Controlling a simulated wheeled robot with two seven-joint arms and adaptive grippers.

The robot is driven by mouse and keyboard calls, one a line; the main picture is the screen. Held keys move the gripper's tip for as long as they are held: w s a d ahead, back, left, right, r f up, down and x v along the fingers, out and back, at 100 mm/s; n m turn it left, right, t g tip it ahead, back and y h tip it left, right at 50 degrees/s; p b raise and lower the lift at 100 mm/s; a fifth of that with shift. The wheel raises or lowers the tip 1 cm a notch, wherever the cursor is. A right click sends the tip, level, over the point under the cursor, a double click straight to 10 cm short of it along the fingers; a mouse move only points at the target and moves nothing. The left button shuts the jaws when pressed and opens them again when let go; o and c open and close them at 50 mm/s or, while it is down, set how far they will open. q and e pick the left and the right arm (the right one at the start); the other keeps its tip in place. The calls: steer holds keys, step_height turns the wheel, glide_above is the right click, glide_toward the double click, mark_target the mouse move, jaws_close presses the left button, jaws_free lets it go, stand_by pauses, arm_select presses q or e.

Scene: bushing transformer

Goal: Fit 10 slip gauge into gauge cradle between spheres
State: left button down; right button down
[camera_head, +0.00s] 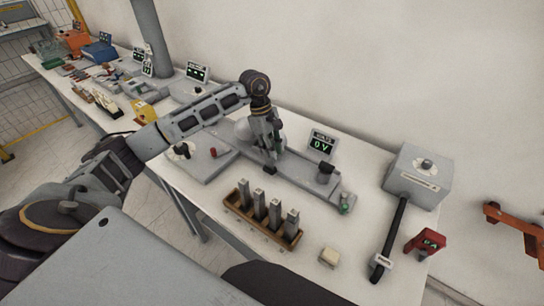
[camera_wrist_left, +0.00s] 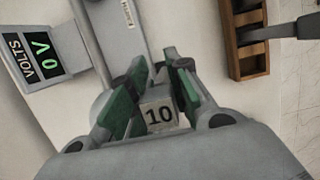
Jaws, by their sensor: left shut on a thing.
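My left gripper (camera_head: 273,150) points down over the long grey fixture (camera_head: 309,176), which I take to be the gauge cradle. In the left wrist view its green-padded fingers (camera_wrist_left: 157,84) are shut on the slip gauge marked 10 (camera_wrist_left: 159,115), whose numbered end faces the camera. The head view does not show the held gauge clearly. A pale rounded shape, perhaps a sphere, is partly hidden behind the gripper. I cannot tell whether the gauge touches the cradle or sits between spheres. My right gripper is not in view.
A wooden rack (camera_head: 232,207) with several upright gauges stands in front of the cradle. A small cream block (camera_head: 329,257) lies to its right. A 0 V display (camera_head: 321,144) stands behind. A grey box (camera_head: 419,176) and a dark-handled tool (camera_head: 391,240) are at right.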

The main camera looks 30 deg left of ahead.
mark_target(272, 169)
arm_select(q)
steer(key=shift+f+p, duration=0.45)
steer(key=shift+f, duration=1.4)
steer(key=c, duration=1.3)
jaws_free()
